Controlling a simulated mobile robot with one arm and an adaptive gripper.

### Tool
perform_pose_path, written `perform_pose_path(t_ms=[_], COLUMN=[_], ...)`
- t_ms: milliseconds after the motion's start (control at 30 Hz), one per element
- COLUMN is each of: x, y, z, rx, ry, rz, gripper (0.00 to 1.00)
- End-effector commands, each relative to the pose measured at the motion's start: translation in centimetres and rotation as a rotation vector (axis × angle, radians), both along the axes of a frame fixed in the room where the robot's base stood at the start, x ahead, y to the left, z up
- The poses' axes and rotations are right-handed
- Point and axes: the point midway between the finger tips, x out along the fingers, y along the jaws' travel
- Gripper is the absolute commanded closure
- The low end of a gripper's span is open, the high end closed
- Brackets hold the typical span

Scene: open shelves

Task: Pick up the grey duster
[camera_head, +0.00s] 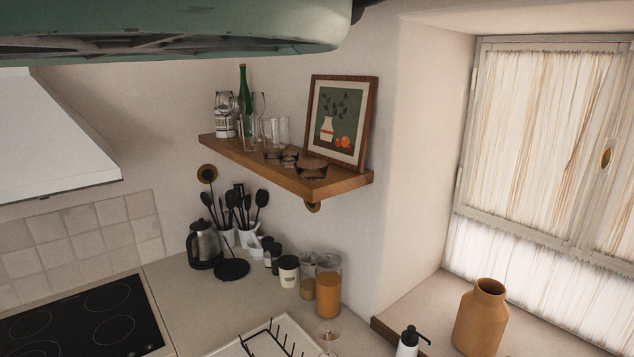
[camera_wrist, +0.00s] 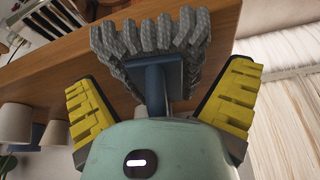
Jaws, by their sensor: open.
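The grey duster (camera_wrist: 160,42) shows in the wrist view, with a shaggy grey head and a dark blue handle part (camera_wrist: 154,88). Its head lies across the edge of a wooden board (camera_wrist: 60,60); I cannot tell if they touch. My gripper (camera_wrist: 160,80) is open, with a yellow-padded finger on each side of the blue part. Gaps show between the pads and the duster. The lower end of the blue part is hidden behind my green gripper body. I do not see the duster or my gripper's fingers in the head view.
In the wrist view, pale cup-like objects (camera_wrist: 16,122) are at left and a pale curtain (camera_wrist: 285,110) at right. The head view shows a wooden wall shelf (camera_head: 345,184) with glassware and a framed picture (camera_head: 340,120), above a crowded counter. An orange vase (camera_head: 480,320) stands by the window.

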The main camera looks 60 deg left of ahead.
Motion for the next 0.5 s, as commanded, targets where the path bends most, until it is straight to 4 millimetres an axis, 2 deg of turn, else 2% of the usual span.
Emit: perform_pose_path(t_ms=[167, 500], x=[-0.05, -0.01], y=[-0.09, -0.05], z=[-0.03, 0.01], rx=[-0.002, -0.002], ry=[-0.001, -0.001], rz=[-0.002, -0.001], gripper=[0.01, 0.36])
